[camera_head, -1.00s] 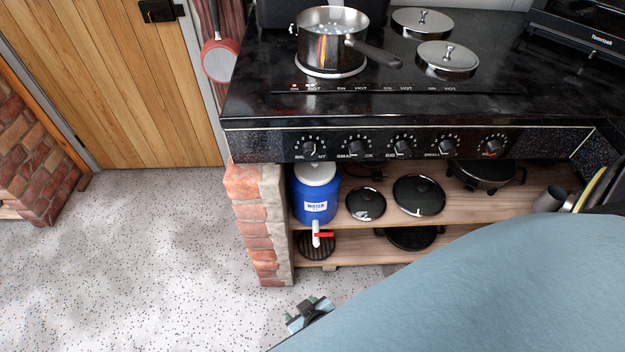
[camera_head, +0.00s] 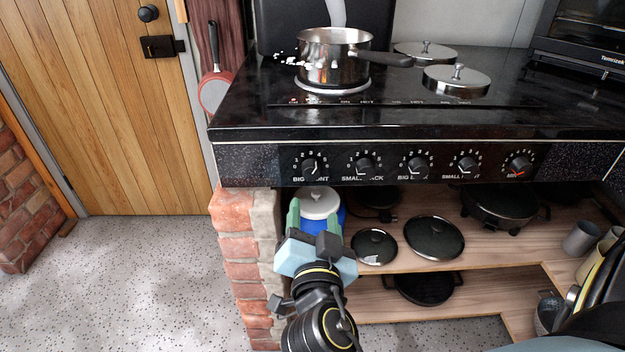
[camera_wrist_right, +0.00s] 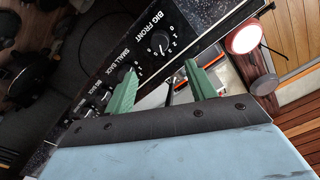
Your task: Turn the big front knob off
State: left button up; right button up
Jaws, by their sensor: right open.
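The big front knob (camera_head: 309,167) is the leftmost round black knob on the stove's front panel, with a white dial and the label "BIG FRONT" below. It also shows in the right wrist view (camera_wrist_right: 160,42), beyond the fingertips. I cannot read its exact setting. My right gripper (camera_head: 314,216) is open and empty, its two green fingers pointing up, below the knob and in front of the shelf. In the right wrist view the fingers (camera_wrist_right: 160,72) are apart and not touching the knob. My left gripper is not in view.
A steel saucepan (camera_head: 334,62) stands on the left burner, with a pale plume above. Several other knobs, including the small back knob (camera_head: 362,166), line the panel to the right. A blue water container (camera_head: 341,216) stands behind my gripper, beside the brick pillar (camera_head: 245,255).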

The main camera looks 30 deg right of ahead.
aim_at(312, 173)
jog(key=x, duration=0.9)
jog(key=shift+w+d, duration=0.15)
jog(key=shift+w, duration=0.25)
jog(key=shift+x, duration=0.8)
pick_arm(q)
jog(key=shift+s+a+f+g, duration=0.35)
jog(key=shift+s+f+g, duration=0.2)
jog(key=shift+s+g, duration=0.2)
pick_arm(e)
jog(key=c, duration=1)
